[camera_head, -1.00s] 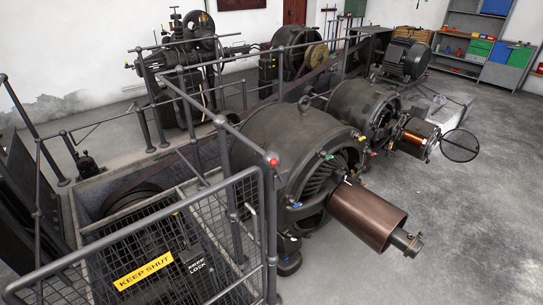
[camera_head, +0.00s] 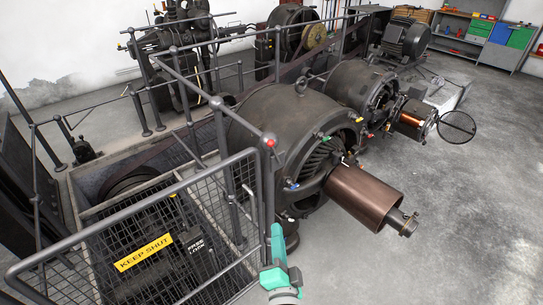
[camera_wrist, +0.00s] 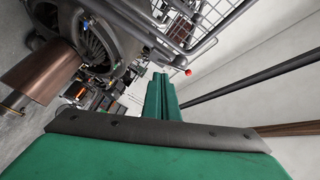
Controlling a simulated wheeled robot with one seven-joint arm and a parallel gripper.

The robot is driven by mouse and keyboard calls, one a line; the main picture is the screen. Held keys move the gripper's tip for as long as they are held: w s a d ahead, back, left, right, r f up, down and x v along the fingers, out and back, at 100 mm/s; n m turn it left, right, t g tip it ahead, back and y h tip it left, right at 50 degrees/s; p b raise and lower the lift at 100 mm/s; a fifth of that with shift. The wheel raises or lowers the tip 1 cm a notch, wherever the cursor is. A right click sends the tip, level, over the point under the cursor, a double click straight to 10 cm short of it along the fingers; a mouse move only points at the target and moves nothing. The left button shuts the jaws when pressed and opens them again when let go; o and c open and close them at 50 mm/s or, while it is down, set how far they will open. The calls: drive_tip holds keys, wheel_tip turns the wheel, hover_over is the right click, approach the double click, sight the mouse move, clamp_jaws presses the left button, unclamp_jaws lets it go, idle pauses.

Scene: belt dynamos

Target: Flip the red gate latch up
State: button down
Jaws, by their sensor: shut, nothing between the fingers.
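The red gate latch shows as a small red ball (camera_head: 269,141) at the top of the mesh gate's right-hand post. It also shows in the wrist view (camera_wrist: 188,72), just right of the fingertips. My gripper (camera_head: 277,230) is green and points upward at the bottom of the head view, below the red ball and in front of the machine. It is shut and empty. In the wrist view its closed fingers (camera_wrist: 160,82) reach away from the camera. A clear gap in the head view separates the fingertips from the ball. The latch's lever is too small to make out.
The mesh gate (camera_head: 60,245) carries a yellow KEEP SHUT sign (camera_head: 143,252). A large dark dynamo (camera_head: 270,115) stands behind it, with a brown cylinder (camera_head: 362,195) jutting right. Grey railings (camera_head: 220,150) run behind the gate. Bare floor (camera_head: 470,240) lies open at right.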

sight(271, 145)
drive_tip(key=w+r+m, duration=0.4)
drive_tip(key=w+r, duration=0.3)
drive_tip(key=r, duration=0.3)
drive_tip(key=shift+t, duration=0.4)
drive_tip(key=w, duration=0.9)
drive_tip(key=w+r, duration=0.1)
drive_tip(key=w, duration=0.3)
drive_tip(key=shift+w+d, duration=0.15)
drive_tip(key=shift+d, duration=0.05)
